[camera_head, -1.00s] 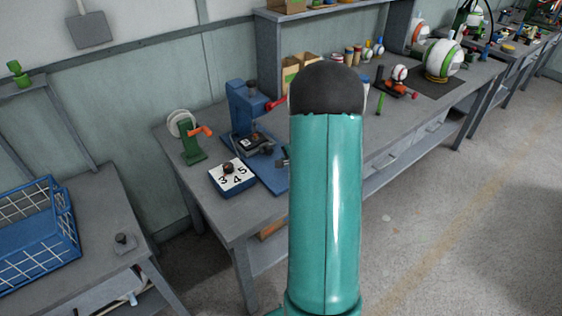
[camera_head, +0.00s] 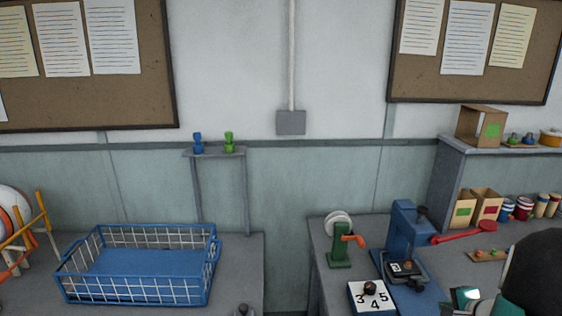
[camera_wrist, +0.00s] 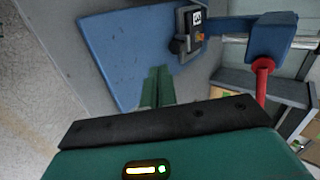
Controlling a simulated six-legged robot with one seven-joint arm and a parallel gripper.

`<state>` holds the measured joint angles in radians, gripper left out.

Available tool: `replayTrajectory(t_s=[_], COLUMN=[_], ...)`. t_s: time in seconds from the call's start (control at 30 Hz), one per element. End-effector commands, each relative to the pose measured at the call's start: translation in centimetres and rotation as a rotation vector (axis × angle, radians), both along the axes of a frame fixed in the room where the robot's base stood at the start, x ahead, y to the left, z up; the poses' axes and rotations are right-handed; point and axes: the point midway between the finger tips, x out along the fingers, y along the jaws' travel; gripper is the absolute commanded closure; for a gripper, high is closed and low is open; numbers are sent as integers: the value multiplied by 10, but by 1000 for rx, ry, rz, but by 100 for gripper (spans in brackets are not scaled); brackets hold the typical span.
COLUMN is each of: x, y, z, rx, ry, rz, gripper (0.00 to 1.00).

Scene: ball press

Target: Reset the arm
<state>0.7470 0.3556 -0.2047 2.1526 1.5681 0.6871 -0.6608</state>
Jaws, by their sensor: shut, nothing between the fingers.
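My gripper (camera_wrist: 157,88) shows in the wrist view as two green fingers held together, with nothing between them. The fingers point at the blue base plate (camera_wrist: 125,50) of the press and look close to it; I cannot tell if they touch. The press (camera_head: 405,235) stands on the right bench in the head view, with a red lever (camera_head: 465,233) sticking out to the right. Its dark block with a number label (camera_wrist: 190,28) is ahead of my fingers. In the head view my arm fills the lower right corner, and my fingertips cannot be made out there.
A white-topped box with numbers (camera_head: 370,298) and a green stand with an orange handle (camera_head: 340,250) are left of the press. A blue wire basket (camera_head: 135,268) sits on the left bench. A gap separates the benches. A shelf (camera_head: 485,147) stands at the right.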

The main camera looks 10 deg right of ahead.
Motion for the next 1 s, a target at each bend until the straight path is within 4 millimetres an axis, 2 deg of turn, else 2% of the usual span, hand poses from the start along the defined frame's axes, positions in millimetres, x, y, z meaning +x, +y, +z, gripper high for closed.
replayTrajectory(t_s=[0.1,0.23,0.37,0.4,0.5,0.6,0.73,0.87,1.0], x=[18,24,13,7,-13,-37,-72,-107,-134], y=[53,130,200,220,263,299,332,351,357], z=[34,74,105,113,130,144,157,168,177], rx=[-33,-91,-171,-198,-281,-378,-529,-701,-868], ry=[-5,12,46,58,94,133,185,233,270], rz=[158,384,597,660,806,937,1080,1187,1244], gripper=[100,100,100,100,100,100,100,100,100])
